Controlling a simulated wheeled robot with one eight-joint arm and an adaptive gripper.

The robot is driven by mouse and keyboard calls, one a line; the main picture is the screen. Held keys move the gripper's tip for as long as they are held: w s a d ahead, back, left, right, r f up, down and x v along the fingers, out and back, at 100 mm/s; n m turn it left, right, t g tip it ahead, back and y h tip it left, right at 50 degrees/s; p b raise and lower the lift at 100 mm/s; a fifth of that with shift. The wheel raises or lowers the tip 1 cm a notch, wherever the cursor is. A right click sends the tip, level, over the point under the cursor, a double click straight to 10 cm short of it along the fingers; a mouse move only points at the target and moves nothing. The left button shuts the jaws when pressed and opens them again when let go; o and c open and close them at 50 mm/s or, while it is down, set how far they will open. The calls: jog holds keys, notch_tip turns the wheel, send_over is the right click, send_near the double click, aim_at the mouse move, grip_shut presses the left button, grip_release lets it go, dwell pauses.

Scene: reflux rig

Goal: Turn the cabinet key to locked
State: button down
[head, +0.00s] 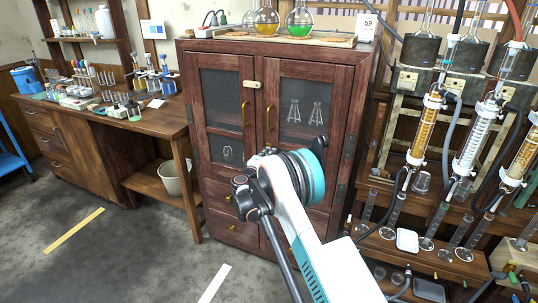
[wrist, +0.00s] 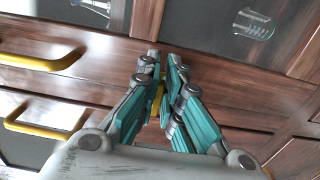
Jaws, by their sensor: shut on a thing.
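The dark wooden cabinet (head: 222,50) with two glazed doors stands in the middle of the head view. Its wooden front also fills the wrist view (wrist: 240,95). In the head view my arm covers the gripper and the key.
Brass door handles (head: 243,115) stand out above my wrist. Flasks (head: 267,20) stand on the cabinet top. A glass reflux rig (head: 470,135) crowds the right. Open floor (head: 130,250) lies at left.

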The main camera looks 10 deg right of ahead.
dwell(0.3)
jog(key=c, duration=1.7)
grip_release()
jog(key=shift+s+a, duration=0.1)
jog(key=v, duration=1.1)
jog(key=shift+s+a, duration=0.2)
jog(key=shift+s, duration=0.1)
